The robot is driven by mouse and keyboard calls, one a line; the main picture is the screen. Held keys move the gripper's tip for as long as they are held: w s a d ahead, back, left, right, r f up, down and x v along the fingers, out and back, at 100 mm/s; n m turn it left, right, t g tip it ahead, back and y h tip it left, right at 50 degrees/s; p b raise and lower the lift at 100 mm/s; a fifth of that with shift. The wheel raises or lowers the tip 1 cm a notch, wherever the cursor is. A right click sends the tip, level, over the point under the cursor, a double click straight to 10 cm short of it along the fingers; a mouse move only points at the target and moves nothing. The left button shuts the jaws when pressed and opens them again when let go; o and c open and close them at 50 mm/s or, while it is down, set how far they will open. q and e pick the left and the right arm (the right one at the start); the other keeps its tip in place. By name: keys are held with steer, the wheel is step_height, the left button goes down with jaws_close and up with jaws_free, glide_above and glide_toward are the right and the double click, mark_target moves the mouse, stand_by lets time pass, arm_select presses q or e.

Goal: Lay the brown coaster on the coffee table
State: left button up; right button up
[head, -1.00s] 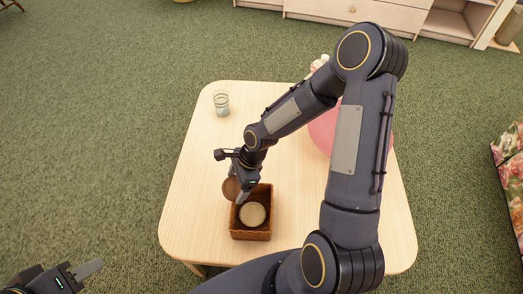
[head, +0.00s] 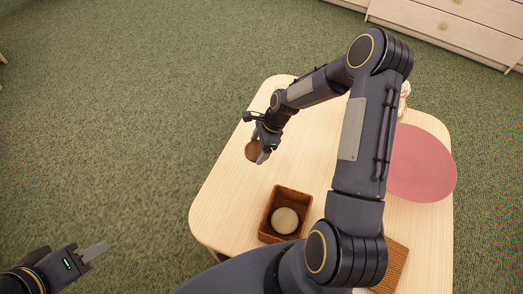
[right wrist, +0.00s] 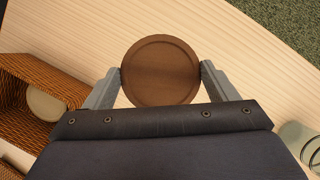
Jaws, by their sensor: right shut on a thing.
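The brown coaster (head: 253,151) is a round disc held at the tip of my right gripper (head: 261,150), over the left side of the coffee table (head: 230,200). In the right wrist view the coaster (right wrist: 161,71) sits between the two grey fingers, which touch its sides, with bare table wood behind it. I cannot tell how high above the wood it is. My left gripper (head: 92,255) is at the lower left, away from the table; its jaw opening is not clear.
A wicker basket (head: 266,219) with a pale disc (head: 285,220) inside stands near the table's front. A pink round mat (head: 422,163) lies at the right, with a woven brown piece (head: 391,265) below it. A glass (right wrist: 300,145) shows in the right wrist view.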

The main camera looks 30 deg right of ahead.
mark_target(259, 145)
steer(key=w+f, duration=0.1)
steer(key=f, duration=0.1)
steer(key=w+d+f+b, duration=0.1)
steer(key=w+f, duration=0.1)
steer(key=w+d+f, duration=0.1)
steer(key=f, duration=0.1)
steer(key=shift+w+d+f, duration=0.1)
steer(key=shift+w+d, duration=0.15)
steer(key=shift+w, duration=0.05)
steer(key=shift+f+b, duration=0.55)
steer(key=shift+f, duration=0.95)
steer(key=shift+f, duration=0.2)
steer(key=o, duration=0.9)
steer(key=shift+r, duration=0.15)
